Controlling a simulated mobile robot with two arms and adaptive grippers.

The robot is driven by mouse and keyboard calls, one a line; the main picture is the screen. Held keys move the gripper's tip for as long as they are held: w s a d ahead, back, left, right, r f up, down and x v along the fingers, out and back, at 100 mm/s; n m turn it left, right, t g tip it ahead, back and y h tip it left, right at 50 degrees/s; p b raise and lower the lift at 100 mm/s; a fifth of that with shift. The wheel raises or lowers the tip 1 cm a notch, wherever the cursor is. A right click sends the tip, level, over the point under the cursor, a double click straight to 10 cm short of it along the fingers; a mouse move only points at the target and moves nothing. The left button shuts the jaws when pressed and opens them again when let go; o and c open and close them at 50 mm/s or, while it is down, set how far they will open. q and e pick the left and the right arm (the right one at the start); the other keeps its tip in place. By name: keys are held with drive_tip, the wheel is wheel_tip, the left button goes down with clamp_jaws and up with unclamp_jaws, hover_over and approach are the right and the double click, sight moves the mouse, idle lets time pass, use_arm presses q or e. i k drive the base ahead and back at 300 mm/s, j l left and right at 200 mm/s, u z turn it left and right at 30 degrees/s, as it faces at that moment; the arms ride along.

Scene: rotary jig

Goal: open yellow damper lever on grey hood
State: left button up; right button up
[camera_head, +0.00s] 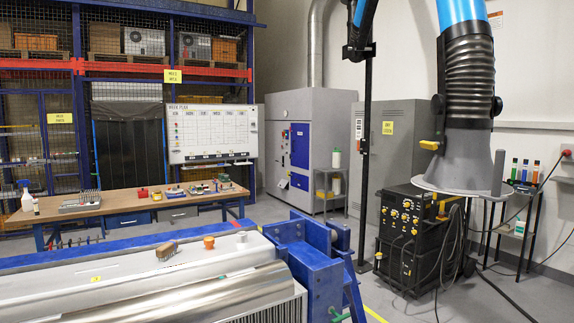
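The grey hood (463,165) hangs at the right on a dark ribbed collar (469,75) below a blue hose (462,12). Its wide round rim is at the bottom. The yellow damper lever (430,145) sticks out from the left side of the hood's upper part, roughly level. I cannot tell from this view whether the damper inside is open or shut. Neither of my grippers is in view, and nothing touches the lever.
A black welding unit (402,215) with cables stands below and left of the hood. A metal workpiece (150,285) in a blue jig (318,265) fills the lower left. A bottle rack (520,200) stands at the right. Grey floor (400,308) shows between jig and unit.

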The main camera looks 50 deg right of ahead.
sight(432, 146)
drive_tip(key=z, duration=2.35)
drive_tip(key=i+j+z, duration=0.2)
drive_tip(key=i+j, duration=0.25)
drive_tip(key=i+j+z, duration=0.2)
drive_tip(key=i+j, duration=0.2)
drive_tip(key=i+j+z, duration=0.25)
drive_tip(key=j, duration=0.4)
drive_tip(key=i+l, duration=0.05)
drive_tip(key=i, duration=0.05)
